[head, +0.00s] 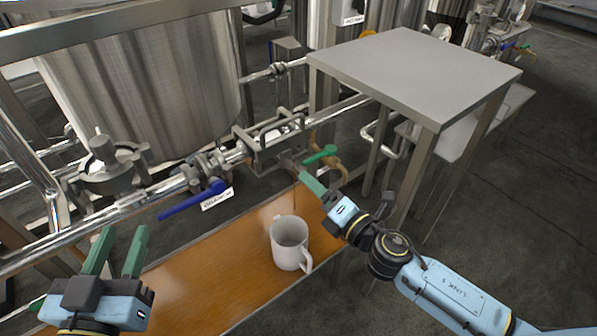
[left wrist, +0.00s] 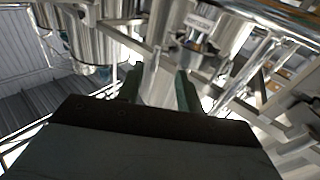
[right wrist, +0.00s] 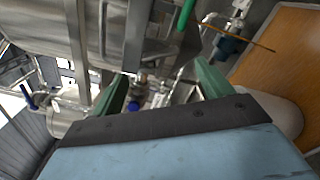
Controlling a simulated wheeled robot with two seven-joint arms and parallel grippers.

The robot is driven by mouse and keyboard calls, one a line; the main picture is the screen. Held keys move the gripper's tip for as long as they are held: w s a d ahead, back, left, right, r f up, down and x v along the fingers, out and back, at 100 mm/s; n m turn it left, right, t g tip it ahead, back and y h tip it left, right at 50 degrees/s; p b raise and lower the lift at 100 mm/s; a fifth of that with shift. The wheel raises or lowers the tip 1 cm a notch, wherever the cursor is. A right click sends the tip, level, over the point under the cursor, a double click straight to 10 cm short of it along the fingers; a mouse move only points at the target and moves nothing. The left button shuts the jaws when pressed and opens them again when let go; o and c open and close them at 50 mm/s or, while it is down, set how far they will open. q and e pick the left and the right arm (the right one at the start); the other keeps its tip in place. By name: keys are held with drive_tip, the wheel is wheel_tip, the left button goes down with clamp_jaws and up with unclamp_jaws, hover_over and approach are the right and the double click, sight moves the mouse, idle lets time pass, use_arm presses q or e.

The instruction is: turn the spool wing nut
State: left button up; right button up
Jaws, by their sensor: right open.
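The steel pipe run with the spool section (head: 278,138) crosses the middle of the head view, with clamps and fittings along it. I cannot clearly make out the wing nut itself. My right gripper (head: 304,176) points at the fittings at the right end of this section, in front of the pipe. In the right wrist view its fingers (right wrist: 160,84) are apart, with metal fittings seen beyond the gap and nothing held. My left gripper (head: 119,238) is open and empty at the lower left, above the bench's left end; its spread fingers also show in the left wrist view (left wrist: 159,85).
A white mug (head: 289,243) stands on the orange-brown bench (head: 225,272) below the pipe. A blue valve handle (head: 192,200) and a green handle (head: 322,154) stick out near the pipe. A steel table (head: 415,70) stands right; a large tank (head: 145,85) stands behind.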

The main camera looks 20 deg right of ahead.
sight(298, 172)
drive_tip(key=x, duration=0.5)
drive_tip(key=shift+w, duration=0.15)
use_arm(q)
drive_tip(key=shift+s+d+r+t+h+b, duration=0.1)
drive_tip(key=shift+r+t+h+b, duration=0.1)
drive_tip(key=shift+r+t, duration=0.25)
drive_tip(key=shift+s+d+r+t+h+b, duration=0.1)
drive_tip(key=shift+r+t+h, duration=0.15)
drive_tip(key=shift+r, duration=0.4)
use_arm(e)
drive_tip(key=shift+x, duration=0.75)
drive_tip(key=c, duration=1)
